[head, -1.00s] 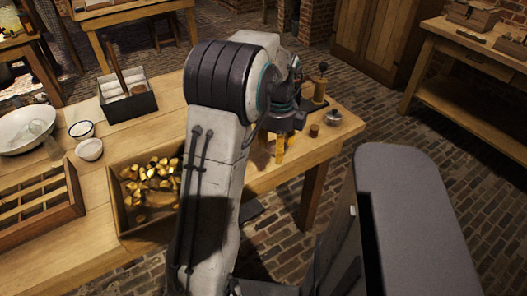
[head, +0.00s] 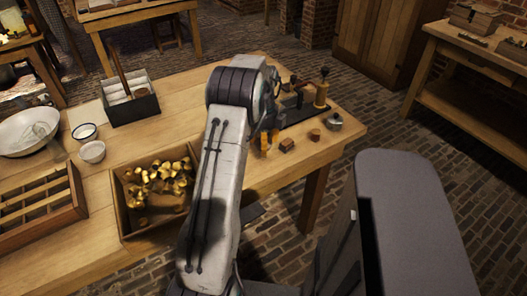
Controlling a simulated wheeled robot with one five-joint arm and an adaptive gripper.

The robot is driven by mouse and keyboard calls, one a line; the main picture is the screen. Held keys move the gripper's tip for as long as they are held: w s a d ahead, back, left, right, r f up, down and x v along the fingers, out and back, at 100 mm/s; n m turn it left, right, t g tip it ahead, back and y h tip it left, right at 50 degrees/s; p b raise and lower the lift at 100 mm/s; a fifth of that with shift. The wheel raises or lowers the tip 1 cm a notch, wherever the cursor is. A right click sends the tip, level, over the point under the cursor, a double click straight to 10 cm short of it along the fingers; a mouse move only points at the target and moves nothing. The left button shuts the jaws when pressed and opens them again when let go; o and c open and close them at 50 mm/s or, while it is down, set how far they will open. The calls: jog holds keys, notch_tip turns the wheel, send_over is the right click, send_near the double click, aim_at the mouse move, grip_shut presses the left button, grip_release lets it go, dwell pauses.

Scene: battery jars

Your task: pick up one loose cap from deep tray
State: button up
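The deep wooden tray (head: 117,212) stands on the workbench, left of my arm. A heap of loose brass-coloured caps (head: 160,176) lies in it, mostly toward the back and right. My arm crosses in front of the tray's right edge. My gripper (head: 268,120) is at the far end of the arm, over the bench right of the tray and well apart from the caps. My own arm mostly hides it, so its fingers and any held thing cannot be made out.
A compartmented wooden tray (head: 72,188), white cups (head: 92,151), a pale bowl (head: 30,128) and a dark box (head: 130,105) stand to the left. A lever device (head: 321,95), small brown blocks (head: 287,145) and a metal pot (head: 334,122) stand near the bench's right end.

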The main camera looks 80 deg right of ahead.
jog(key=shift+f+p, duration=0.3)
jog(key=shift+f, duration=1.6)
jog(key=shift+f, duration=0.2)
jog(key=o, duration=0.7)
jog(key=shift+o, duration=1.3)
jog(key=shift+r, duration=0.1)
